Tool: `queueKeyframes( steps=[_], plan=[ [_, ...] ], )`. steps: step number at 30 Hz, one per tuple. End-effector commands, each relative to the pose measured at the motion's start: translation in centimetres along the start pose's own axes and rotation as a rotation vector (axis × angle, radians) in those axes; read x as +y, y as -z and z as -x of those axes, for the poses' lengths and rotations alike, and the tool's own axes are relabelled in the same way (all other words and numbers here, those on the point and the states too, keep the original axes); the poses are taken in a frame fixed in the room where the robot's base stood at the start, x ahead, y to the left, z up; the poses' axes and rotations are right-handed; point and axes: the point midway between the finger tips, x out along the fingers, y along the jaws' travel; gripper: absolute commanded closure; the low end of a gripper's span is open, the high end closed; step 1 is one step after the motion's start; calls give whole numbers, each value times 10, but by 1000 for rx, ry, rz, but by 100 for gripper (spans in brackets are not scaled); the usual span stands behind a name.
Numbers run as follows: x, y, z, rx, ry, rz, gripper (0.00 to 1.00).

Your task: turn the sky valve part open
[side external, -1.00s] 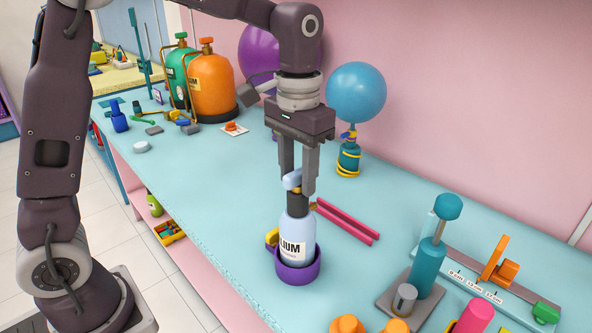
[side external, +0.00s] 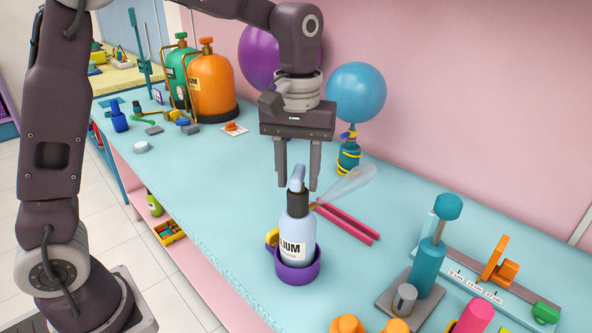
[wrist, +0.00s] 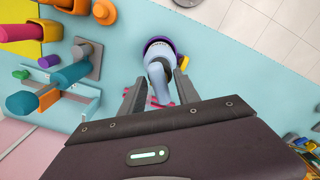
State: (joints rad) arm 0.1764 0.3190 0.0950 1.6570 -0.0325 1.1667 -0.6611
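The sky valve is a pale blue lever (side external: 297,179) on the dark neck of a pale blue helium bottle (side external: 296,230). The bottle stands upright in a purple ring holder (side external: 299,274). A pale translucent balloon (side external: 348,184) sticks out to the right from the bottle's nozzle. My gripper (side external: 298,187) points down over the bottle, its fingers apart with a gap on both sides of the lever. In the wrist view the lever (wrist: 158,76) shows between the open fingertips, above the bottle (wrist: 163,28).
Two pink rails (side external: 347,224) lie right of the bottle. A blue balloon (side external: 356,93) on a teal bottle (side external: 348,158) stands behind. A teal post (side external: 430,265) and a slide gauge (side external: 490,285) are at the right. The table (side external: 215,190) left of the bottle is clear.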

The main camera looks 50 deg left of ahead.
Motion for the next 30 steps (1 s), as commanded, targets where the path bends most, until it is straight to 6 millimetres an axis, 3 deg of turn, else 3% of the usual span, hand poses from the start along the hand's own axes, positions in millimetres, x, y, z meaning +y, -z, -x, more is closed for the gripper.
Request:
queueKeyframes(
  steps=[5, 16, 26, 30],
  plan=[
    [0, 0, 2, 0, 0, -2, 62],
    [1, 1, 65, 3, -2, -3, 62],
    [-1, -1, 71, 2, -2, -6, 62],
    [-30, -25, 88, 59, -59, -88, 62]
  ],
)
